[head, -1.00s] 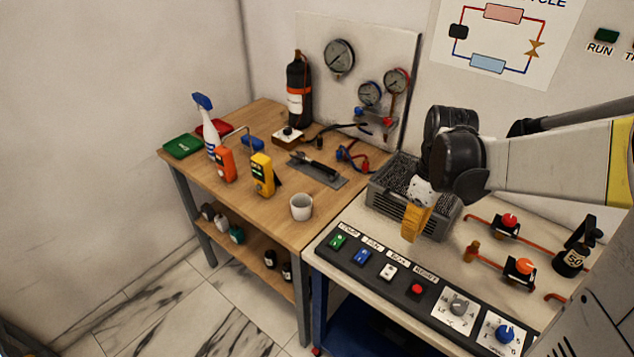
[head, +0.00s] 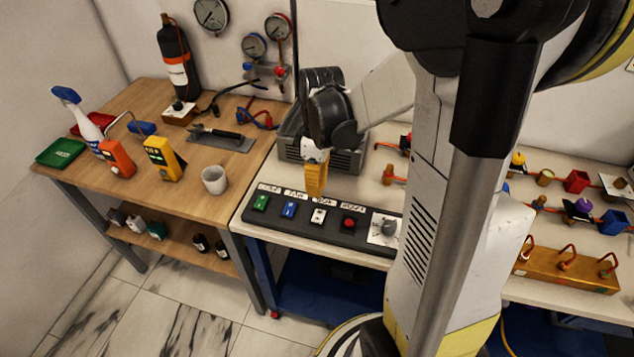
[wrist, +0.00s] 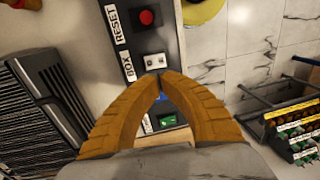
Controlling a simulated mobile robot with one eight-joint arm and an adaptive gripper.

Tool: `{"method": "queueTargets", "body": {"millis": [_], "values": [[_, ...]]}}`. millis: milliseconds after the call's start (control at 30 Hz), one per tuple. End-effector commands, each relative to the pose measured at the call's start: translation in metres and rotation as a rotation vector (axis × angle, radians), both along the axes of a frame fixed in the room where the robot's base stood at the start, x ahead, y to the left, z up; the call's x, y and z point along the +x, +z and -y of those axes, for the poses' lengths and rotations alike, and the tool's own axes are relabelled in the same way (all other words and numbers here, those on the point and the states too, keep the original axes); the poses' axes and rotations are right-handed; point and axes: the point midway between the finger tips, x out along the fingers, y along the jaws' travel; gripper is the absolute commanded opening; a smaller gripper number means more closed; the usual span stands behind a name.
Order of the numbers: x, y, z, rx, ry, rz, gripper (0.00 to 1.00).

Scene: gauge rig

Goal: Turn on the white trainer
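The white trainer bench (head: 262,220) has a dark control strip along its front edge. On the strip are a green button (head: 261,203), a blue button (head: 289,209), a white button (head: 318,216) and a red button (head: 348,223). My gripper (head: 315,194) points down just above and behind the strip, near the white button. In the wrist view its orange fingertips (wrist: 161,76) meet, with nothing between them. The white button (wrist: 155,61) shows just past the tips. The blue button (wrist: 149,97) and green button (wrist: 167,121) show between the fingers. The red button is labelled RESET (wrist: 146,17).
A grey finned unit (head: 345,160) stands on the bench behind my gripper. A dial plate (head: 384,229) lies right of the buttons. The wooden table (head: 130,185) at left holds a white cup (head: 214,179) and meters. My arm hides part of the bench.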

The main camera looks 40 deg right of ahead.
Motion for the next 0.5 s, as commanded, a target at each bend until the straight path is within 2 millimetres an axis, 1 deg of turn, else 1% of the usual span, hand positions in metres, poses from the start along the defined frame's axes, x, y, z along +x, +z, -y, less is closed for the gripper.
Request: {"method": "queueTargets", "body": {"millis": [33, 200, 333, 500], "values": [[0.0, -0.016, -0.001, 0.0, 0.0, 0.0, 0.0], [-0.003, -0.05, -0.005, 0.0, 0.0, 0.0, 0.0], [-0.005, -0.068, -0.007, 0.0, 0.0, 0.0, 0.0], [-0.006, -0.079, -0.008, 0.0, 0.0, 0.0, 0.0]]}}
